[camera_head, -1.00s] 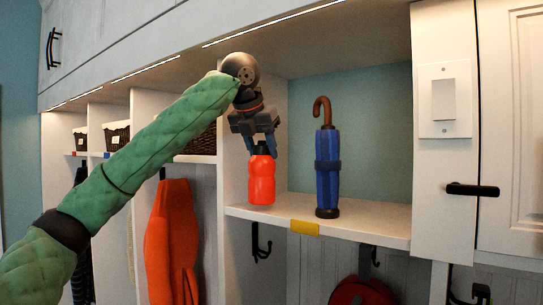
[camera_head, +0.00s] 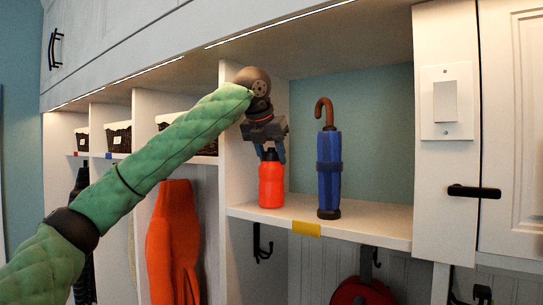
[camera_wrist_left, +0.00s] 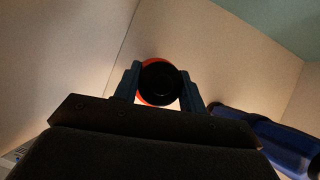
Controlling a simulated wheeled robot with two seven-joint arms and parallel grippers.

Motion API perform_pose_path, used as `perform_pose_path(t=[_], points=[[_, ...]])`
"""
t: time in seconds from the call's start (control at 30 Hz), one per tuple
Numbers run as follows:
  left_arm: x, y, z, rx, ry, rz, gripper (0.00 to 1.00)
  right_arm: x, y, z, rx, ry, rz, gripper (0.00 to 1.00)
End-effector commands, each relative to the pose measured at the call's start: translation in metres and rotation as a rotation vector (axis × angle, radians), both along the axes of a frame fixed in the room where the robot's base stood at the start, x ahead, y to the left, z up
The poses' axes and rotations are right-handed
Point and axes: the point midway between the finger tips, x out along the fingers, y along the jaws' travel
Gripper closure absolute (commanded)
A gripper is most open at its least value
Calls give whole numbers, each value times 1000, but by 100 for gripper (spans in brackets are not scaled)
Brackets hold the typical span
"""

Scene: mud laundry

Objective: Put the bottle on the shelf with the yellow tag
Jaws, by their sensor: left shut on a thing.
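The red-orange bottle (camera_head: 271,182) is upright at the left end of the shelf (camera_head: 375,221) with the yellow tag (camera_head: 306,228). Its base is at the shelf surface; whether it bears on it I cannot tell. My left gripper (camera_head: 271,155) is above it, shut on its dark top. In the left wrist view the bottle (camera_wrist_left: 146,98) shows from above, its black cap between the two fingers (camera_wrist_left: 159,85). My right gripper is not in view.
A blue umbrella (camera_head: 329,170) with a brown hooked handle stands to the right on the same shelf. A white divider wall (camera_head: 235,160) is close on the left. An orange garment (camera_head: 173,240) hangs in the left bay. Shelf room is clear between bottle and umbrella.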

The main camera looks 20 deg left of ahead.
Motion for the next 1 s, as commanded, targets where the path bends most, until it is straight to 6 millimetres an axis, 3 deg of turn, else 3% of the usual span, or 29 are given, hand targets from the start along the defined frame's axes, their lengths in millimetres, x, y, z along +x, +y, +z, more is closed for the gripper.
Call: perform_pose_path(t=[0.1, 0.13, 0.23, 0.53, 0.7, 1.0], points=[[0, 0, -2, 0, 0, 0, 97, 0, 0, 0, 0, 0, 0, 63], [0, 0, -2, 0, 0, 0, 53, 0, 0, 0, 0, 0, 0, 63], [0, 0, -2, 0, 0, 0, 37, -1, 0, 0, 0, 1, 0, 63], [0, 0, 0, 0, 0, 0, 37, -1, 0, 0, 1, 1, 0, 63], [-8, 0, 12, 0, -1, -2, 37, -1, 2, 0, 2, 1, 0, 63], [-65, 10, 9, 2, 0, -3, 37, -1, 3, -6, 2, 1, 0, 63]])
